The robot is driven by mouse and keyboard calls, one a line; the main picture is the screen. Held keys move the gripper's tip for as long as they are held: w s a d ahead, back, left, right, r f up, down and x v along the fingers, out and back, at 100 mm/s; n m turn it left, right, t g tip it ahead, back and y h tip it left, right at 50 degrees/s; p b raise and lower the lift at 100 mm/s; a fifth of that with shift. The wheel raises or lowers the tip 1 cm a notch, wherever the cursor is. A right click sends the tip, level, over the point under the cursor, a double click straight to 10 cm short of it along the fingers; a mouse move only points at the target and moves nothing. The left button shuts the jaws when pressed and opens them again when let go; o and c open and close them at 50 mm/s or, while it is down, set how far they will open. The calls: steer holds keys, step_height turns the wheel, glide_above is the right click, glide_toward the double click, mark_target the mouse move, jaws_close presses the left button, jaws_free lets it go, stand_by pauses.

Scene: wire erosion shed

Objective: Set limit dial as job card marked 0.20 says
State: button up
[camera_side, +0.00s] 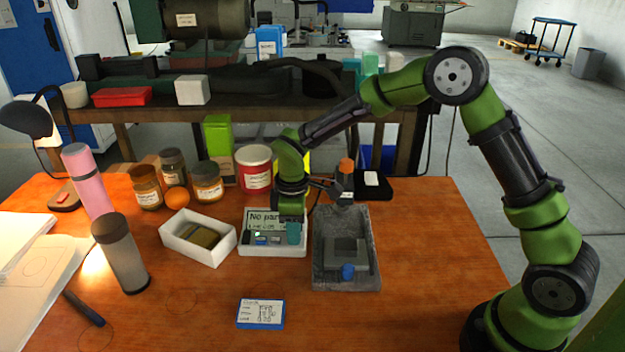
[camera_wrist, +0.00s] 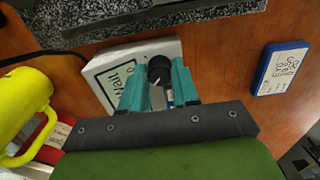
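The limit dial is a round black knob (camera_wrist: 160,70) with a pale mark, on a white panel (camera_wrist: 172,48) in the wrist view. My gripper (camera_wrist: 158,82) has its teal fingers apart, one on each side of the knob; I cannot tell whether they touch it. In the side view my gripper (camera_side: 293,232) is low over the right part of the white panel (camera_side: 272,252) and hides the knob. The blue-edged job card (camera_side: 261,313) lies in front on the table. It also shows in the wrist view (camera_wrist: 280,68), its writing too small to read.
A grey stone tray (camera_side: 321,275) holding a grey block with a blue knob stands right of the panel. A white box (camera_side: 182,247) with items inside is on the left. Jars and a red-and-white tin (camera_side: 254,168) stand behind. The table's front right is clear.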

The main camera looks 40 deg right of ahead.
jaws_close()
steer(key=shift+m, duration=0.3)
steer(key=m, duration=0.4)
steer(key=shift+m, duration=2)
steer(key=shift+r, duration=0.1)
steer(key=o, duration=0.5)
jaws_free()
